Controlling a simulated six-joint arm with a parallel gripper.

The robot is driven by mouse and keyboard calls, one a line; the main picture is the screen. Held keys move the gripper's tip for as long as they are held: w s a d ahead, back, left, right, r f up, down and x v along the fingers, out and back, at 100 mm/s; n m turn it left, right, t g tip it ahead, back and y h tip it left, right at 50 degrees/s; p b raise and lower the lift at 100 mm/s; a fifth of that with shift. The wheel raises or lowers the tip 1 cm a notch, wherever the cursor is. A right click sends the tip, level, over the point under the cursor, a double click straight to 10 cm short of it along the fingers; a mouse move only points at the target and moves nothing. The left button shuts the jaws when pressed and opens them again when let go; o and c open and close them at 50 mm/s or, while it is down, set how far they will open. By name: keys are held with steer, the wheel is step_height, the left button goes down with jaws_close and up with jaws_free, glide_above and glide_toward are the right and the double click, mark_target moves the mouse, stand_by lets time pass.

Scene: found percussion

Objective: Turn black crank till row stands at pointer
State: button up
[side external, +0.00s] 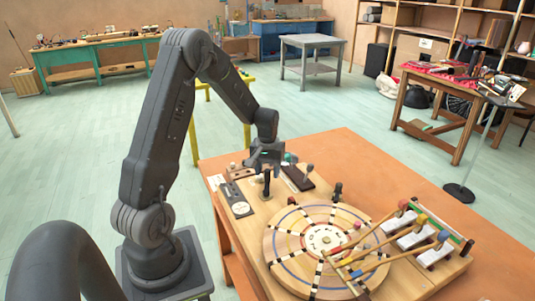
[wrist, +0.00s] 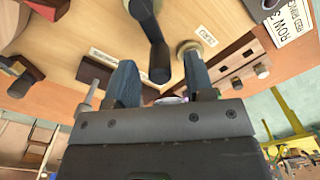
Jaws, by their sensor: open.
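The black crank (side external: 266,184) stands upright on the wooden board, left of the big round wooden wheel (side external: 283,262). My gripper (side external: 266,170) is above the crank, pointing down, with its fingers apart. In the wrist view the black crank (wrist: 158,52) shows between the two open fingers of my gripper (wrist: 160,66), with a gap on each side. The wheel carries rings of dark and light marks and a pale centre disc. A small dark upright piece (side external: 337,191) stands at the wheel's far edge; I cannot tell whether it is the pointer.
Several coloured mallets (side external: 376,246) reach over the wheel's right side from a rack of bars (side external: 411,241). A dark block (side external: 298,178) lies behind the crank. A printed card (wrist: 291,27) shows in the wrist view. The orange table (side external: 365,165) is bare at the far right.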

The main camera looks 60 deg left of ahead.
mark_target(268, 170)
step_height(268, 170, up, 13)
stand_by(0.3)
stand_by(0.5)
steer(key=s+d+r+m+t, duration=0.1)
steer(key=s+d+r+m, duration=0.15)
steer(key=d, duration=0.45)
steer(key=s+d+r+m+t, duration=0.2)
steer(key=s+d+r, duration=0.1)
steer(key=d, duration=0.4)
steer(key=s+d+r+m+t, duration=0.1)
steer(key=s+d+r+m, duration=0.15)
steer(key=d, duration=0.45)
steer(key=s+d+m+t, duration=0.1)
steer(key=s+d+m, duration=0.1)
steer(key=s+d, duration=0.3)
steer(key=shift+s+d+f+m+t, duration=0.15)
steer(key=shift+s+f+m+t, duration=0.25)
steer(key=shift+s, duration=0.6)
